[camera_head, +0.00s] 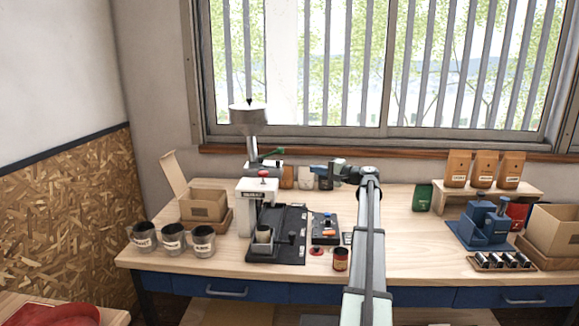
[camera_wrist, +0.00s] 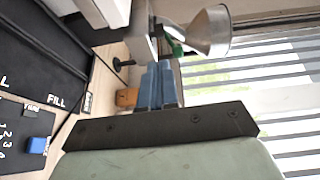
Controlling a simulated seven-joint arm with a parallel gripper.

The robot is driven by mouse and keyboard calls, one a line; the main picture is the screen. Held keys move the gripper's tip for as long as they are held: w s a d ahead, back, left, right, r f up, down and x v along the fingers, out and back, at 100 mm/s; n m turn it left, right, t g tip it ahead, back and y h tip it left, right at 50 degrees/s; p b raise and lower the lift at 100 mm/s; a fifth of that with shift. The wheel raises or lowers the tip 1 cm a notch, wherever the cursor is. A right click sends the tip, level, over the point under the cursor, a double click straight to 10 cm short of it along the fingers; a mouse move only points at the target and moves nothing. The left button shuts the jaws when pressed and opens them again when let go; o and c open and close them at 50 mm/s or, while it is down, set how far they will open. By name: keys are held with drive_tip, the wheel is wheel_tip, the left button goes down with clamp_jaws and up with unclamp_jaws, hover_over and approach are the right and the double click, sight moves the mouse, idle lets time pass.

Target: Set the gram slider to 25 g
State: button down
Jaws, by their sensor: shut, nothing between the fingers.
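My gripper (camera_head: 318,168) is shut and empty, raised behind the small dark control panel (camera_head: 318,238) and pointing left toward the white dosing machine (camera_head: 245,208). Its blue fingers (camera_wrist: 158,85) lie together in the wrist view. The control panel carries a blue knob (camera_head: 327,215) and an orange piece (camera_head: 329,232). In the wrist view a blue block (camera_wrist: 38,145) sits beside the printed numbers 1 to 4 at the lower left. No gram marking is readable, so I cannot tell which part is the gram slider. My gripper touches none of these.
A dark red jar (camera_head: 340,260) and red button (camera_head: 317,251) stand in front. Labelled tins (camera_head: 173,240) and a box (camera_head: 203,204) are left. The table right of my arm is partly clear.

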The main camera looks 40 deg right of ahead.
drive_tip(key=x, duration=1.3)
drive_tip(key=shift+w, duration=0.4)
drive_tip(key=shift+f, duration=0.1)
drive_tip(key=shift+w+a, duration=2.05)
drive_tip(key=shift+a, duration=0.05)
drive_tip(key=v, duration=1.4)
drive_tip(key=shift+s+d, duration=0.15)
drive_tip(key=shift+d, duration=0.05)
